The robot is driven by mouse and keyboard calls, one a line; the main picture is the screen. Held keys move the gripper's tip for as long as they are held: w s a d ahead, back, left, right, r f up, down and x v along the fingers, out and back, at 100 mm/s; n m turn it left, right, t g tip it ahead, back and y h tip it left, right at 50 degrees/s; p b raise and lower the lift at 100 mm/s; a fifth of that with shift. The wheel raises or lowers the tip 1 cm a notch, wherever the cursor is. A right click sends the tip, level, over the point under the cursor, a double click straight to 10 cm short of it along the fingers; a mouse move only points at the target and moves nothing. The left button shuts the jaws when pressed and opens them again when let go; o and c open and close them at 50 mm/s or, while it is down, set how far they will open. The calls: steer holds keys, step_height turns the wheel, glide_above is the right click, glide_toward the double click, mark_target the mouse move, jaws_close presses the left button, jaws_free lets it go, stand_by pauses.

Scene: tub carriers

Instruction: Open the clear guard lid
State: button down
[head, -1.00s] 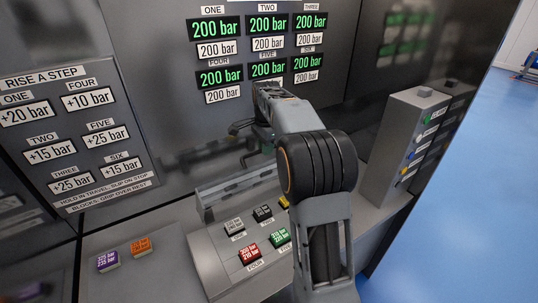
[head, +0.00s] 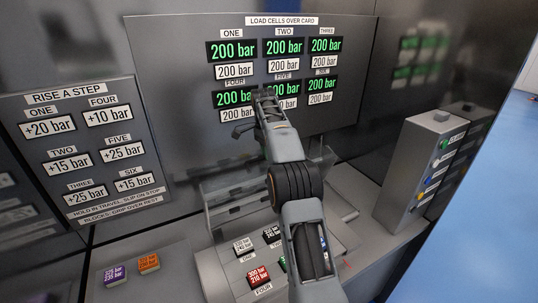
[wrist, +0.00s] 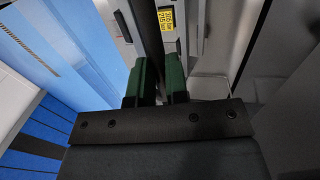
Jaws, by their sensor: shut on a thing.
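The clear guard lid is hard to make out; a pale grey frame (head: 232,190) stands at the back of the sloped console. My gripper (wrist: 159,85) has its two green fingers on either side of a dark bar (wrist: 150,35), which looks like part of the guard lid. It is shut on that bar. In the head view my arm reaches up over the console, and the fingertips are hidden. Blocks sit on the console: white (head: 243,246), black (head: 271,236) and red (head: 258,276); a green one is mostly behind my arm. A yellow block (wrist: 166,19) shows in the wrist view.
A purple block (head: 115,275) and an orange block (head: 148,263) lie on the left ledge. A grey box (head: 407,175) with coloured buttons stands at the right. Display panels (head: 283,85) reading 200 bar are behind my arm. Open blue floor (head: 500,200) lies at right.

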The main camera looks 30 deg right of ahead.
steer(key=shift+a+f, duration=0.1)
steer(key=shift+f, duration=0.4)
steer(key=c, duration=1.5)
jaws_free()
steer(key=shift+w, duration=0.1)
steer(key=shift+o, duration=0.8)
steer(key=shift+w, duration=0.25)
steer(key=shift+o, duration=1.1)
steer(key=shift+s+r, duration=0.15)
steer(key=shift+r, duration=0.05)
